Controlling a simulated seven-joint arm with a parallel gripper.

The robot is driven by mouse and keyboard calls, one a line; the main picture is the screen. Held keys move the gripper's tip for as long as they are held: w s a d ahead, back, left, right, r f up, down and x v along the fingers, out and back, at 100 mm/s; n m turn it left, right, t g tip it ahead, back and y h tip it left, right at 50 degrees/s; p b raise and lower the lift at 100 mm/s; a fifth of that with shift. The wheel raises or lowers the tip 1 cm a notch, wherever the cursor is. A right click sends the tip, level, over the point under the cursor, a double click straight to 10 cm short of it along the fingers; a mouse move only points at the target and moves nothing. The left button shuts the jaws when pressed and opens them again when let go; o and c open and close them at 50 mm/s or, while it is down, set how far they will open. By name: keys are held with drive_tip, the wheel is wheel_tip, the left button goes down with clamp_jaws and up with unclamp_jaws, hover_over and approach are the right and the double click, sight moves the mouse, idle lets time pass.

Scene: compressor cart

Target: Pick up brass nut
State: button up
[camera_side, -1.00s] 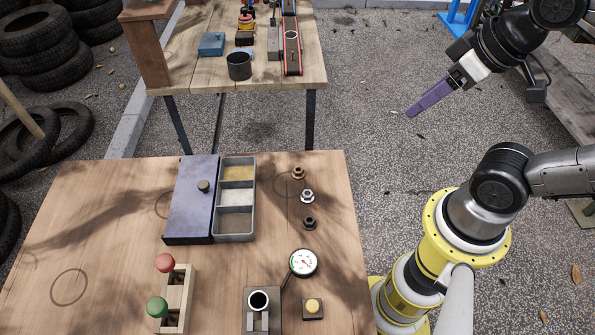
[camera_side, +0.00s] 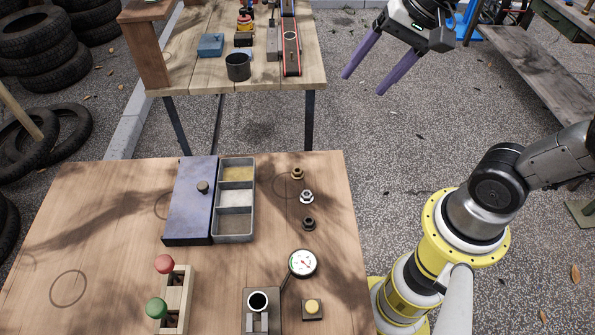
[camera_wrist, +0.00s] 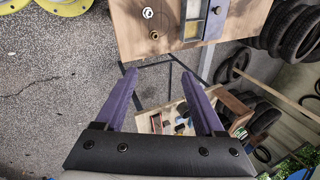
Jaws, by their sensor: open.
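The brass nut (camera_side: 298,173) stands on the near wooden table, the farthest back of three nuts in a column right of the grey tray. It also shows in the wrist view (camera_wrist: 154,35), beyond the fingertips near the table edge. A silver nut (camera_side: 307,196) and a dark nut (camera_side: 309,223) stand in front of it. My gripper (camera_side: 364,84) is open and empty, its two purple fingers spread. It is raised over the paved ground, behind and to the right of the brass nut and well apart from it. The wrist view shows nothing between the fingers (camera_wrist: 158,74).
The grey tray (camera_side: 252,215) has three compartments, with a blue-grey lid or plate (camera_side: 186,207) beside it. A gauge (camera_side: 303,263), a yellow button box (camera_side: 313,308) and two knobbed levers (camera_side: 172,295) stand nearer. A second table (camera_side: 200,77) with items stands behind.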

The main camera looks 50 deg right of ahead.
drive_tip(key=w+f+m+g+y, duration=0.1)
drive_tip(key=w+f+m, duration=0.25)
drive_tip(key=w, duration=0.25)
drive_tip(key=m+g+y, duration=0.1)
drive_tip(key=m+g, duration=0.2)
drive_tip(key=m, duration=0.2)
hover_over(298, 169)
drive_tip(key=d, duration=0.3)
drive_tip(key=shift+n, duration=0.25)
wheel_tip(298, 169, down, 19)
drive_tip(key=shift+r, duration=0.1)
drive_tip(key=shift+s+x, duration=0.2)
drive_tip(key=shift+x, duration=2.85)
drive_tip(key=shift+a, duration=0.1)
clamp_jaws()
